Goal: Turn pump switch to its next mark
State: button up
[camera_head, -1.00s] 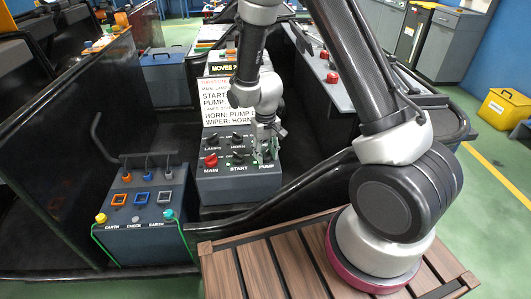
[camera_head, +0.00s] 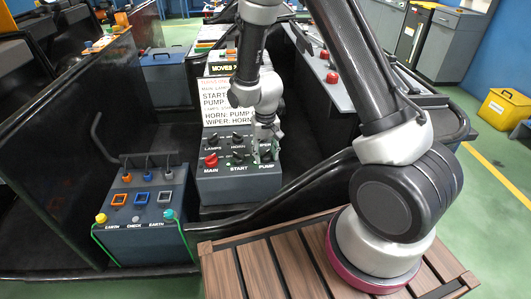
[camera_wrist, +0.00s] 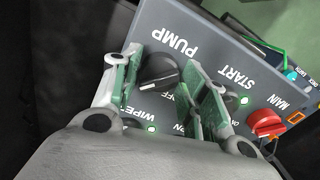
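The pump switch (camera_wrist: 158,72) is a black knob beside the PUMP label on the grey control panel (camera_head: 235,186). In the wrist view it sits between the two green-padded fingers of my gripper (camera_wrist: 162,62). The fingers stand apart, one on each side of the knob. I cannot tell whether either pad touches it. In the head view my gripper (camera_head: 266,153) points down at the panel's right end, above the PUMP label, and hides most of the knob.
The red MAIN knob (camera_head: 210,160) and black START knob (camera_head: 238,154) are left of my gripper. LAMPS and HORN switches stand in the row behind. Green lights show on the panel. A second box (camera_head: 145,220) with coloured buttons stands at left. A black bar runs along the panel's right.

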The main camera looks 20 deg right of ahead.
aim_at(266, 152)
jog(key=shift+o, duration=0.8)
notch_tip(266, 152, up, 12)
